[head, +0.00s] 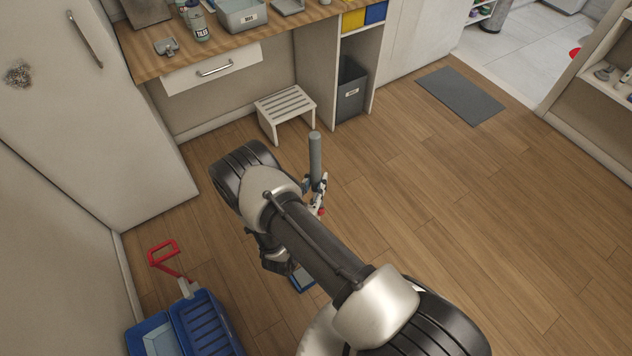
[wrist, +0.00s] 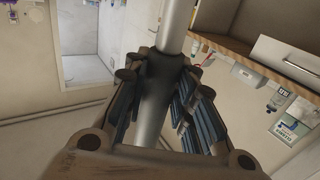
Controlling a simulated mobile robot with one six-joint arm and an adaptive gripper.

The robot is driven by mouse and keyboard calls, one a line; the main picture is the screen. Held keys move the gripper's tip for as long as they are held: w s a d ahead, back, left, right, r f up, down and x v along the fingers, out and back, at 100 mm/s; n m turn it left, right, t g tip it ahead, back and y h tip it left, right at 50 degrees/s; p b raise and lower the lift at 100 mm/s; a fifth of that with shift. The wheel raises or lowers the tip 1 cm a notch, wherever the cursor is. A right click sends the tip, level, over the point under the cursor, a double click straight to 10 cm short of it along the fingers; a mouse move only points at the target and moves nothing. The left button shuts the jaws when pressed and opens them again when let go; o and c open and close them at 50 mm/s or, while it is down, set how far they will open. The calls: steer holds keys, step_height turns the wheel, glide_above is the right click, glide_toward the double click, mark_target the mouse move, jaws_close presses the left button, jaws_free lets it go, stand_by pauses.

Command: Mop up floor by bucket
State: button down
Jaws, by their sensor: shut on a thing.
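My gripper (head: 315,188) is shut around a grey mop handle (head: 316,153). The handle stands nearly upright, and its top end sticks up above the gripper. In the wrist view the gripper (wrist: 156,78) has its two dark fingers on either side of the light grey pole (wrist: 176,25). A small blue piece (head: 303,280), perhaps the mop head, shows low by the floor, mostly hidden behind my arm. The blue bucket (head: 205,322) with its slotted wringer and red handle (head: 163,254) stands at the lower left, partly cut off. No wet patch can be made out.
A white slatted stool (head: 285,106) and a grey bin (head: 351,92) stand by the wooden counter (head: 150,66). A grey mat (head: 460,95) lies near the doorway. A white cabinet (head: 80,110) stands at left. The wooden floor (head: 480,220) at right is clear.

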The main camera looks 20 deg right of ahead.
stand_by(0.4)
steer(key=s+d+p, duration=0.1)
steer(key=s+d, duration=0.1)
steer(key=s, duration=0.3)
steer(key=shift+s+p, duration=0.3)
steer(key=shift+s, duration=0.05)
stand_by(0.5)
steer(key=shift+w+a, duration=0.1)
steer(key=shift+w, duration=0.05)
stand_by(0.8)
steer(key=shift+w+a+b, duration=0.25)
steer(key=shift+w+a, duration=0.05)
steer(key=shift+w, duration=0.6)
steer(key=shift+w+a+b, duration=0.3)
steer(key=shift+w+a, duration=0.05)
steer(key=shift+w, duration=0.6)
steer(key=shift+w+a+b, duration=0.25)
steer(key=shift+w+a, duration=0.05)
steer(key=shift+w, duration=0.6)
steer(key=shift+s, duration=0.1)
steer(key=shift+s+d+p, duration=0.25)
steer(key=shift+s+d, duration=0.05)
steer(key=shift+s, duration=0.6)
steer(key=shift+s+d+p, duration=0.3)
steer(key=shift+s+d, duration=0.05)
steer(key=shift+s, duration=0.6)
steer(key=shift+s+d+p, duration=0.25)
steer(key=shift+s+d, duration=0.05)
steer(key=shift+s, duration=0.6)
steer(key=shift+w, duration=0.15)
